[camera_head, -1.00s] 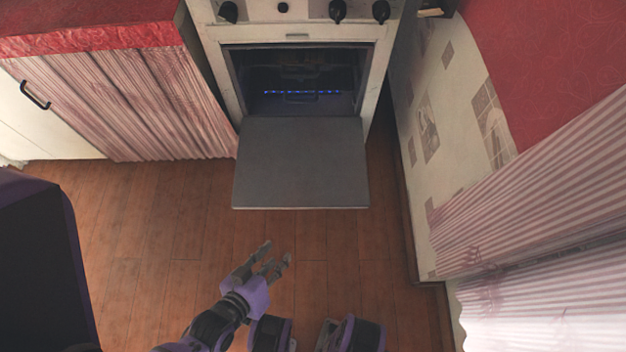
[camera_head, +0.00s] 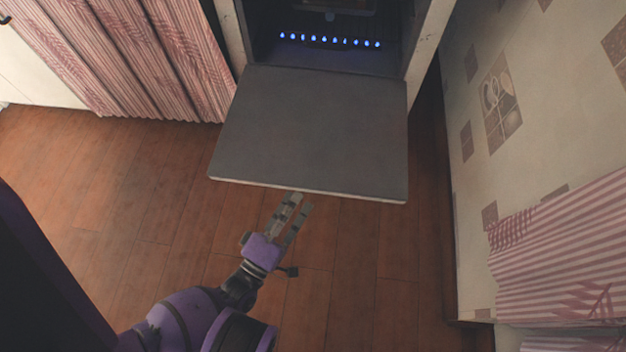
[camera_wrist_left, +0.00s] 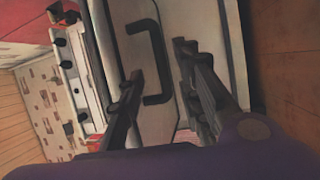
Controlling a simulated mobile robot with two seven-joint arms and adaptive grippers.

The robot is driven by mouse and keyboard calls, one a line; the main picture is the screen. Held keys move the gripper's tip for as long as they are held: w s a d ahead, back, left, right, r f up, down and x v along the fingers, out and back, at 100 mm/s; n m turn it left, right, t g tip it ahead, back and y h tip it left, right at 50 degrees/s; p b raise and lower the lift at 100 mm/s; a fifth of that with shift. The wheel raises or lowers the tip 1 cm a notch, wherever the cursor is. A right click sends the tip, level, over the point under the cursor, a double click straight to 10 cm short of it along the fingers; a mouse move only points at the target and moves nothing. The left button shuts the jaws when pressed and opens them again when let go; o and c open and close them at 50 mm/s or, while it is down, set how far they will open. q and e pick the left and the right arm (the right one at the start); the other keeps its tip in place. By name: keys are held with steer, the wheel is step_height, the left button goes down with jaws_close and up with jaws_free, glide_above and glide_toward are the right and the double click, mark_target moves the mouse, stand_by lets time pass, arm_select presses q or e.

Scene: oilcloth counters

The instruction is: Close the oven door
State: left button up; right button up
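The oven door (camera_head: 315,135) is open and swung down, showing its flat grey inner face in the head view. The oven (camera_head: 428,45) stands behind it. My left gripper (camera_head: 301,202) is just in front of and below the door's front edge, its fingers pointing toward the door. Its two fingers are apart with nothing between them that I can see held. In the left wrist view, the dark bar handle (camera_wrist_left: 163,70) on the door's pale outer face (camera_wrist_left: 155,122) shows beyond and between the open fingers. Contact cannot be told. My right gripper is not in view.
Blue flames (camera_head: 330,40) burn inside the oven. A striped pink curtain (camera_head: 130,55) hangs on the left. A patterned panel (camera_head: 540,100) and another striped curtain (camera_head: 560,250) are on the right. The wooden floor (camera_head: 360,260) in front is clear.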

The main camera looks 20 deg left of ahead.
arm_select(q)
steer(key=w, duration=0.2)
steer(key=w+r+b, duration=0.1)
steer(key=w, duration=0.2)
steer(key=w+b, duration=0.1)
steer(key=w, duration=0.2)
steer(key=shift+d+r, duration=0.15)
steer(key=shift+d, duration=0.2)
jaws_close()
